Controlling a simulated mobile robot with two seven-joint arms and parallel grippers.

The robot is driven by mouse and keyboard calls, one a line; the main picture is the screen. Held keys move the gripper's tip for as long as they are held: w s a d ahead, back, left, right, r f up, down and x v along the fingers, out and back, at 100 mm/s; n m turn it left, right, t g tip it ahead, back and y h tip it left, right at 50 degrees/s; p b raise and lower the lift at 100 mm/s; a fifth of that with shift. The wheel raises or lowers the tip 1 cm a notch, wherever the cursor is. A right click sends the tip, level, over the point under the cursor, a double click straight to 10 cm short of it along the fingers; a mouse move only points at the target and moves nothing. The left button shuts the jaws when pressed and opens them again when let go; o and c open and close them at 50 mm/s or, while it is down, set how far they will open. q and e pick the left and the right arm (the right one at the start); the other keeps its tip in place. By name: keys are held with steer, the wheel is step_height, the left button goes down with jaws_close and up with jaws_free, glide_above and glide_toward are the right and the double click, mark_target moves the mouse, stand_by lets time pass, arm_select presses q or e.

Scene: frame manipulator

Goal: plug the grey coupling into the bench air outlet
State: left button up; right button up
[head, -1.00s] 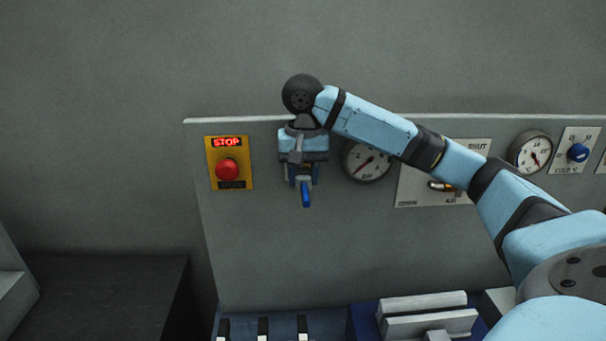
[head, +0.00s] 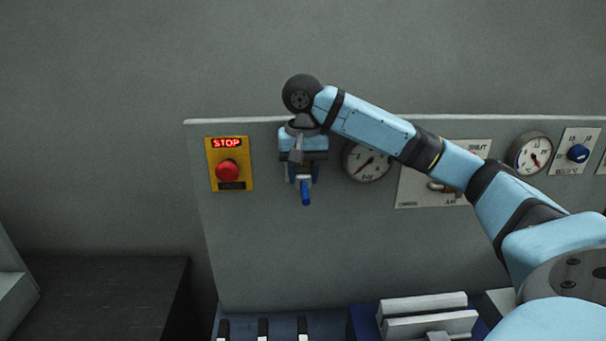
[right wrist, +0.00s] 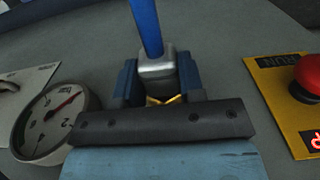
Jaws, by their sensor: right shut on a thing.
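My right gripper (head: 303,174) is in front of the upright grey panel, between the STOP button and a gauge. It points down the panel in the head view. In the right wrist view its two blue fingers are closed on the sides of a grey metal block, which looks like the grey coupling (right wrist: 157,70). A blue rod or hose (head: 305,195) sticks out of the block, away from the gripper. A little brass shows between the fingers. The air outlet cannot be made out; whether the block touches the panel cannot be told. My left gripper is not in view.
The red STOP button (head: 227,170) sits on a yellow plate to the left. A round gauge (head: 366,163) is close on the right, and a plate with a brass lever (head: 438,186) lies beyond it. The panel below the gripper is bare.

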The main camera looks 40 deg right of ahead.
steer(key=shift+d, duration=0.1)
steer(key=o, duration=1)
steer(key=shift+c, duration=0.2)
step_height(320, 180, up, 14)
steer(key=shift+f, duration=0.1)
stand_by(0.5)
